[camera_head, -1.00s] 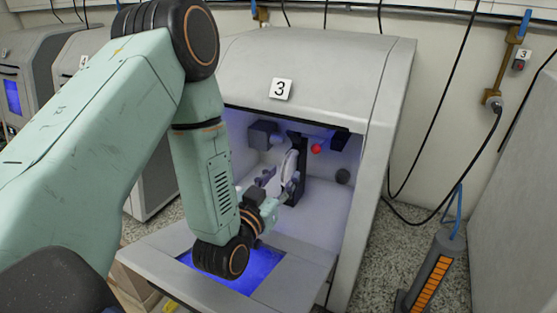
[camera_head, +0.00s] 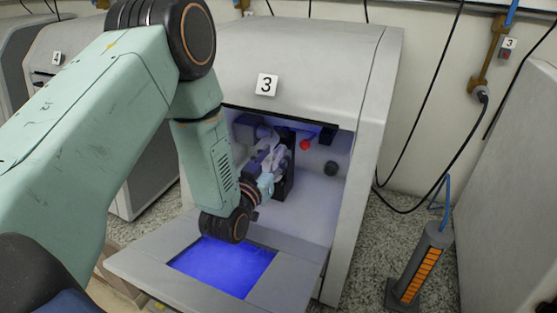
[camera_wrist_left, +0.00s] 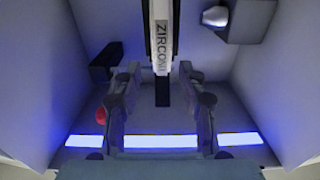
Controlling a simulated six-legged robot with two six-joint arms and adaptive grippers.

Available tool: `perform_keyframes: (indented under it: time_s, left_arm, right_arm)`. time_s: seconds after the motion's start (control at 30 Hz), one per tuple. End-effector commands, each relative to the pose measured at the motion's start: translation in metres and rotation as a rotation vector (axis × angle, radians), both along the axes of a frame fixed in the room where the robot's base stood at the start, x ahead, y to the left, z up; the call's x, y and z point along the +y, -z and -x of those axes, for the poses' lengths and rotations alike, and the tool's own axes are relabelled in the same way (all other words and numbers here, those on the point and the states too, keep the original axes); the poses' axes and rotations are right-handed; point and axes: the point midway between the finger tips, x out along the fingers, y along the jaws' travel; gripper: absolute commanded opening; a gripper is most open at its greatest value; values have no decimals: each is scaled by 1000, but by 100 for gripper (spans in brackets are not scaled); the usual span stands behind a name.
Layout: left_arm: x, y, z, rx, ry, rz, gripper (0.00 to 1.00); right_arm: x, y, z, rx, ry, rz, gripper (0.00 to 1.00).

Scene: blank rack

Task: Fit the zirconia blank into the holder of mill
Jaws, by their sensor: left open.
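The zirconia blank (camera_wrist_left: 162,42) stands edge-on at the top centre of the left wrist view, its label partly readable. In the head view it is mostly hidden behind my gripper. The dark upright holder (camera_head: 287,182) stands inside the mill (camera_head: 345,205), and the blank is against it; how fully it is seated cannot be seen. My left gripper (camera_head: 272,153) is inside the mill chamber, close to the holder. In the left wrist view its fingers are spread, one on each side of the blank's line, with gaps between. My right gripper is not in view.
The mill's open door (camera_head: 222,266) lies flat in front, below my arm. A post with orange bars (camera_head: 420,268) stands at the right. The chamber's right floor is clear.

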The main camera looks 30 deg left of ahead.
Motion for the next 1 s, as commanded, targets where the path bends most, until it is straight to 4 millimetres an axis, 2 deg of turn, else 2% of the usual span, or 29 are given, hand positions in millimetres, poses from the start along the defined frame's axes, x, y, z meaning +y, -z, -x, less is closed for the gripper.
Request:
perform_keyframes:
  time_s: [0.13, 0.37, 0.87, 1.0]
  left_arm:
    - [2, 0, -12, 2, -2, 1, 42]
    - [5, 1, -14, 1, -3, 1, 42]
    - [4, 1, -14, 1, -3, 1, 1]
    - [4, 1, -14, 1, -3, 1, 0]
  right_arm:
    - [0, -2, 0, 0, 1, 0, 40]
    - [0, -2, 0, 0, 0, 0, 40]
    - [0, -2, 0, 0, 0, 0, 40]
    - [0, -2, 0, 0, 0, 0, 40]
